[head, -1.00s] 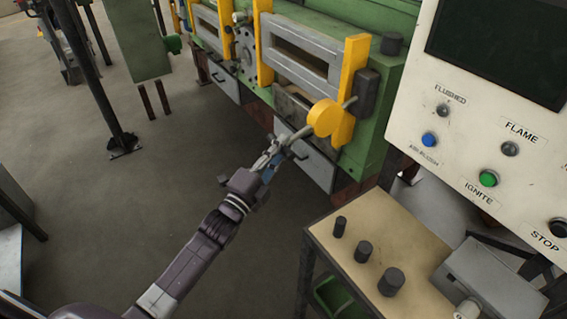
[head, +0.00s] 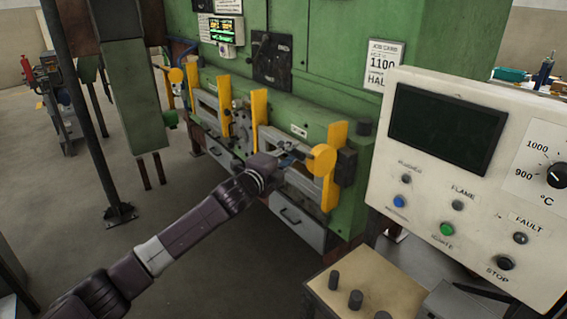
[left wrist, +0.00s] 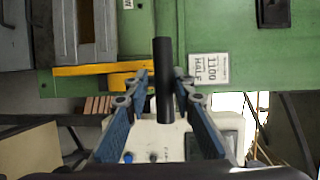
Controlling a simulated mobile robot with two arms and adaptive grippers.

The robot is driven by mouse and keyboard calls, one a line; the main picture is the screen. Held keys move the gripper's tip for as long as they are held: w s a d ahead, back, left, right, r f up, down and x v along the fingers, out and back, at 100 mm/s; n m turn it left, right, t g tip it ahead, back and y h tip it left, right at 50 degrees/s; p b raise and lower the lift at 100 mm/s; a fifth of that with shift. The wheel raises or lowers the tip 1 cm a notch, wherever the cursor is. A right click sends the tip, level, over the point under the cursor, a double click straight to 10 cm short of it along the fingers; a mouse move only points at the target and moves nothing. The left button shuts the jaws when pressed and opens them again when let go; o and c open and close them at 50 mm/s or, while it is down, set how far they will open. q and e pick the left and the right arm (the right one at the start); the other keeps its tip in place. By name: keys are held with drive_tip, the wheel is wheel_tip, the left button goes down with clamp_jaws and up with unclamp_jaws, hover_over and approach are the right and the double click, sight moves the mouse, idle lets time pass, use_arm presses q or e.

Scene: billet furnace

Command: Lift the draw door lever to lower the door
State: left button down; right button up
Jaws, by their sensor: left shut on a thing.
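The draw door lever has a yellow round disc (head: 321,158) at the right end of the green furnace front. Its handle points left from the disc, roughly level. My left gripper (head: 284,158) is at the handle's end and shut on it; my wrist partly hides the grip. In the left wrist view the dark handle (left wrist: 164,80) lies between the two blue fingers of the gripper (left wrist: 163,88). The grey door frame (head: 300,181) between yellow posts is partly hidden behind my arm and gripper. My right gripper is not in view.
A white control panel (head: 457,195) with a dark screen stands at the right. A small table (head: 385,288) with dark cylinders is below it. A green post (head: 135,90) and a black pole (head: 88,130) stand at the left. Floor between them is clear.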

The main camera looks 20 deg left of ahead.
use_arm(q)
drive_tip(key=shift+w+d+r+g, duration=0.15)
drive_tip(key=shift+w+d+r, duration=0.05)
drive_tip(key=shift+r, duration=0.25)
drive_tip(key=shift+w+d+r+g, duration=0.15)
drive_tip(key=shift+d+r, duration=0.05)
drive_tip(key=shift+r, duration=0.25)
drive_tip(key=shift+w+r+p, duration=0.1)
drive_tip(key=shift+r+p, duration=0.3)
drive_tip(key=shift+r, duration=0.3)
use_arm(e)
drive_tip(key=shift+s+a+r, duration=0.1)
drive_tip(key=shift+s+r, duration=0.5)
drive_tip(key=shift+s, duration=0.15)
use_arm(q)
drive_tip(key=shift+r, duration=0.15)
drive_tip(key=c, duration=2.1)
unclamp_jaws()
drive_tip(key=shift+o, duration=1.3)
drive_tip(key=shift+w+d, duration=0.1)
drive_tip(key=shift+d, duration=0.05)
drive_tip(key=shift+w+d, duration=0.1)
drive_tip(key=shift+w+d+f, duration=0.1)
drive_tip(key=shift+w+f, duration=0.05)
drive_tip(key=shift+f, duration=0.1)
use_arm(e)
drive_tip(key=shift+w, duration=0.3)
